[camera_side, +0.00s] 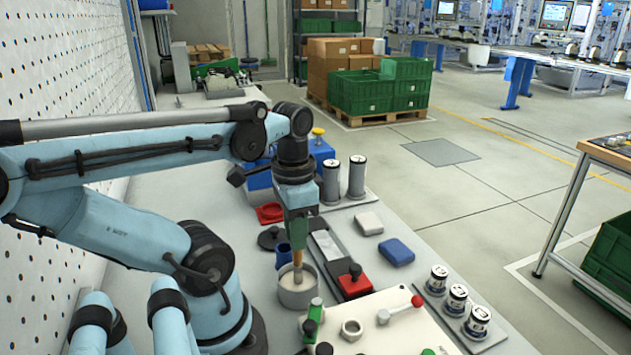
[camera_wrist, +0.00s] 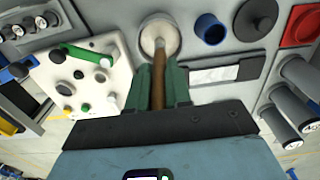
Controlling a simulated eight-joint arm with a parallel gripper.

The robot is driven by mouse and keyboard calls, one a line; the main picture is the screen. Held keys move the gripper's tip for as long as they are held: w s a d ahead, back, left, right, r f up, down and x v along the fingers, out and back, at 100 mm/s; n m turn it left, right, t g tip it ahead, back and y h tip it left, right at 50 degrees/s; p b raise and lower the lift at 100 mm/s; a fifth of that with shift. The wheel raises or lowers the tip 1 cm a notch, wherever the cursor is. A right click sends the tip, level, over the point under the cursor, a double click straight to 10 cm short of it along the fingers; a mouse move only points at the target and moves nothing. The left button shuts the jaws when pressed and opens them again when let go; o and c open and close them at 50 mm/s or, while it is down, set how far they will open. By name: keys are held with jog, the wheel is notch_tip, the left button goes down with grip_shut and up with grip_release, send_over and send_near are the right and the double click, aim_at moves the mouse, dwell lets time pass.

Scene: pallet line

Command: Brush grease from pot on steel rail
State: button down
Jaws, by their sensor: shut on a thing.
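My gripper (camera_side: 298,228) points down with its green fingers shut on the wooden handle of a brush (camera_side: 298,258); the handle also shows between the fingers in the wrist view (camera_wrist: 159,72). The brush is upright, its lower end inside the rim of a round grey pot (camera_side: 297,298) with pale grease in it. The bristles are hidden in the pot. The pot shows at the top of the wrist view (camera_wrist: 147,26). A flat bright strip, seemingly the steel rail (camera_side: 327,245), lies on a dark base right of the gripper; it shows in the wrist view too (camera_wrist: 222,73).
A blue cup (camera_side: 283,254) stands close behind the pot. A red block with a black knob (camera_side: 355,282) is to its right. A pale fixture plate (camera_side: 390,328) with a red-ended lever is in front. Grey cylinders (camera_side: 357,177) stand behind. A blue block (camera_side: 396,252) lies farther right.

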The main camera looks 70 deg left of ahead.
jog(key=shift+r, duration=3.45)
